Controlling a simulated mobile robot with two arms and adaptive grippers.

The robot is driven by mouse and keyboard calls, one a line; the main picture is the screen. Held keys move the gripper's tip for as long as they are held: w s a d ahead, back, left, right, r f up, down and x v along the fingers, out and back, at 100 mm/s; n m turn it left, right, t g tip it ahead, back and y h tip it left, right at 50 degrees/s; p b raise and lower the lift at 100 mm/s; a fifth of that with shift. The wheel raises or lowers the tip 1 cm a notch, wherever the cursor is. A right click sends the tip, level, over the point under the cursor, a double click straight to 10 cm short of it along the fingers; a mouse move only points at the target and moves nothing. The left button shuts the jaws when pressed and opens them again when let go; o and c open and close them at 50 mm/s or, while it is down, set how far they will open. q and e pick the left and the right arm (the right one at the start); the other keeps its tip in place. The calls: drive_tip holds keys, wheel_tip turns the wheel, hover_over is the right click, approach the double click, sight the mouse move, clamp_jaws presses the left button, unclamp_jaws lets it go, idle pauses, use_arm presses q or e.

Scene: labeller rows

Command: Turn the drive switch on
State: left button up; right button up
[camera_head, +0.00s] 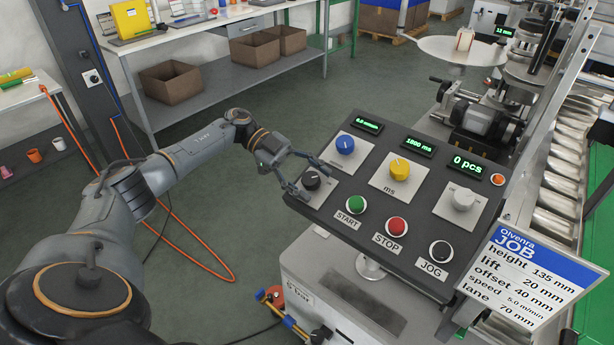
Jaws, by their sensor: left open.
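The control panel (375,248) is a dark tilted box with several knobs and buttons. A black rotary switch (312,180) on a light plate sits at its left edge; I take it for the drive switch, but its label is not readable. My left gripper (314,178) is open, with one finger on each side of this switch. I cannot tell whether the fingers touch it. Part of the plate is hidden by the fingers. The speed display (367,125) appears to read 0.0 m/min. My right gripper is not in view.
Close by on the panel are a blue knob (346,145), a yellow knob (400,168), a white knob (463,199), and green START (356,204), red STOP (397,227) and black JOG (440,251) buttons. A JOB card (530,275) stands at right. Open floor lies left.

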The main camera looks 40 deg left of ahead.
use_arm(q)
drive_tip(key=v, duration=1.2)
idle(0.4)
